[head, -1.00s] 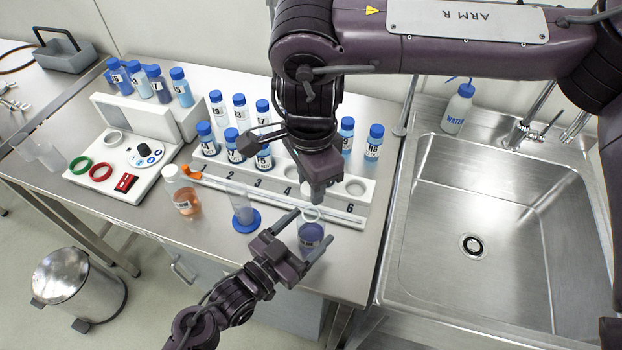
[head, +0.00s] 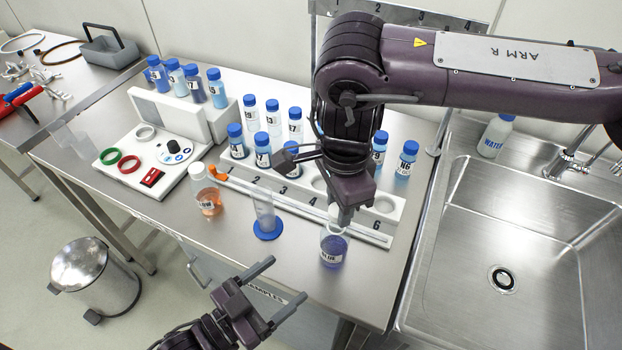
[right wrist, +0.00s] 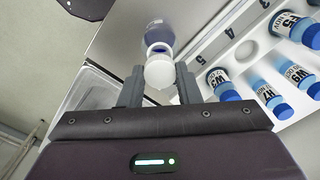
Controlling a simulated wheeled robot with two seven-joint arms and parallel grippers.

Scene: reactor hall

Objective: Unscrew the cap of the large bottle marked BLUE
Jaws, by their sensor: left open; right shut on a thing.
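The large bottle marked BLUE (head: 333,250) stands upright on the bench near its front edge, with blue-violet liquid inside. My right gripper (head: 345,212) is above it, pointing down, shut on a white cap (right wrist: 159,73). In the right wrist view the cap sits between the two fingers, and the bottle's pale ring-shaped rim (right wrist: 159,48) shows behind it. The cap looks off the rim, just above it; the exact gap is hard to tell. My left gripper (head: 280,285) is open and empty, in front of the bottle and lower left, clear of it.
A cylinder with a blue base (head: 267,228) and an orange-liquid bottle (head: 207,198) stand left of the BLUE bottle. A white numbered rack (head: 385,207) with several blue-capped bottles lies behind. The sink (head: 540,235) is on the right. A bin (head: 95,278) stands on the floor.

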